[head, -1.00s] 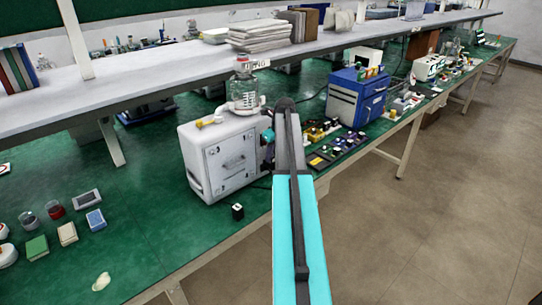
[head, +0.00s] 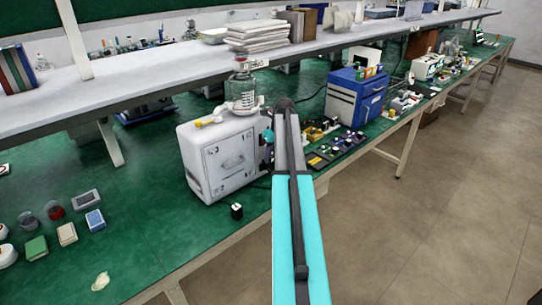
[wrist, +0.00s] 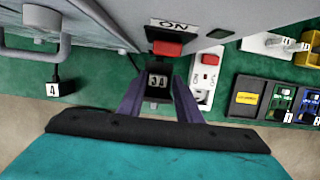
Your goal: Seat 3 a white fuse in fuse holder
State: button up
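In the wrist view the two purple fingers of my gripper (wrist: 158,98) stand apart, one on each side of a black block with a white number label (wrist: 158,81). The label looks like a 3, but it is blurred. I see no gap clearly enough to tell whether the fingertips touch the block. No white fuse can be made out between the fingers. I cannot tell whether this block is the fuse holder.
The white pump (head: 220,160) stands left of my arm. Its red switch (wrist: 167,48) is just above the block. A white power strip (wrist: 205,70) with a red switch lies close right of my fingers. Dark trays (wrist: 255,97) lie farther right. A shelf (head: 180,62) runs above the bench.

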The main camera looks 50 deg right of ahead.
jog(key=shift+a, duration=0.4)
jog(key=b+v, duration=0.2)
jog(key=v, duration=1)
jog(key=shift+d, duration=0.2)
jog(key=shift+w+r, duration=0.1)
jog(key=shift+r, duration=0.05)
